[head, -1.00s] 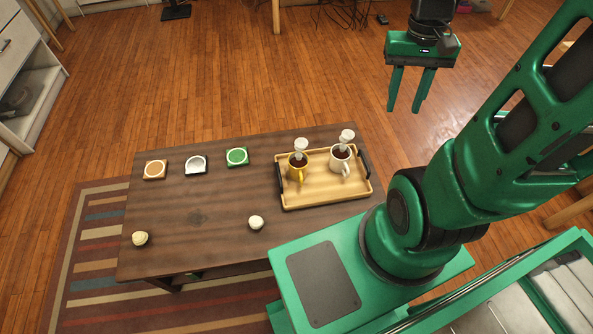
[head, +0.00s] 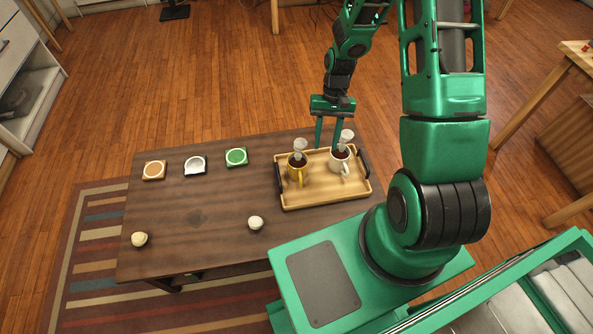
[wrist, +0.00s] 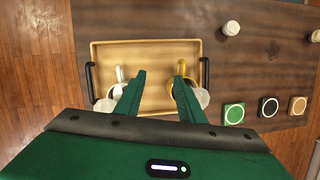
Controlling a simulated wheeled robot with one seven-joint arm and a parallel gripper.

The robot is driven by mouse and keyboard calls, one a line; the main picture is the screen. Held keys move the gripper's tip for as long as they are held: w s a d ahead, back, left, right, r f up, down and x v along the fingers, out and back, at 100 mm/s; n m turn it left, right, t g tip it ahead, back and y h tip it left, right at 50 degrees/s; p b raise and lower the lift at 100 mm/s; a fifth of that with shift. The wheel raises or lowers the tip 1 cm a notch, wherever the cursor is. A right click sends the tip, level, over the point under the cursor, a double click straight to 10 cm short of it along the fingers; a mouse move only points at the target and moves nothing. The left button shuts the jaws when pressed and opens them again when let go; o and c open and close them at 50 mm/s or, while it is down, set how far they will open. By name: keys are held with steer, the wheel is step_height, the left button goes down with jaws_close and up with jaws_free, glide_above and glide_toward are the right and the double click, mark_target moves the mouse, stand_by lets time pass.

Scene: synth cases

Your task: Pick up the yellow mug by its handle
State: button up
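The yellow mug (head: 297,173) stands upright on the left part of a wooden tray (head: 325,191), with dark contents and a whitish object at its rim. A white mug (head: 340,161) stands to its right on the same tray, with a similar whitish object. My gripper (head: 326,146) is open and empty, with its fingers pointing down near the far edge of the tray. In the wrist view, the yellow mug (wrist: 180,72) is partly hidden behind the right finger, and its handle points toward the top of the picture. The white mug (wrist: 119,88) is partly hidden by the left finger.
The tray has dark handles at both ends and lies on a dark wooden table (head: 200,230). Two small cream objects (head: 256,222) (head: 140,239) stand near the front.

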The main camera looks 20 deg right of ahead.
steer(key=y, duration=0.2)
glide_above(299, 172)
steer(key=s+d, duration=0.1)
steer(key=d, duration=0.1)
step_height(299, 172, down, 10)
steer(key=x, duration=0.4)
steer(key=shift+s+f, duration=0.3)
steer(key=shift+f, duration=0.05)
steer(key=shift+s+x, duration=0.2)
steer(key=shift+x, duration=2.85)
steer(key=shift+c, duration=0.5)
steer(key=shift+r, duration=0.1)
jaws_close()
